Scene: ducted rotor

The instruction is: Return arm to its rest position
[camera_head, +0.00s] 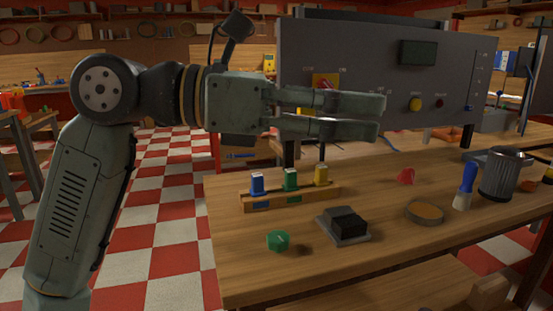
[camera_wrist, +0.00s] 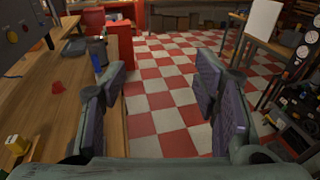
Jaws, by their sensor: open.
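My gripper (camera_head: 380,118) is open and empty. It is held level above the wooden workbench (camera_head: 300,271), in front of the grey control panel (camera_head: 350,60), with its fingers pointing right. In the wrist view, the two fingers of my gripper (camera_wrist: 160,92) stand well apart, with only the checkered floor seen between them. My arm rises at the left of the head view and bends at the elbow toward the panel. Nothing is between the fingertips.
On the bench are a rack (camera_head: 292,198) with blue, green and yellow blocks, a green knob (camera_head: 278,241), a black block on a plate (camera_head: 343,224), a red piece (camera_head: 405,176), a round dish (camera_head: 425,213), a brush (camera_head: 466,186) and a metal bin (camera_head: 504,174). Checkered floor (camera_head: 165,230) lies left.

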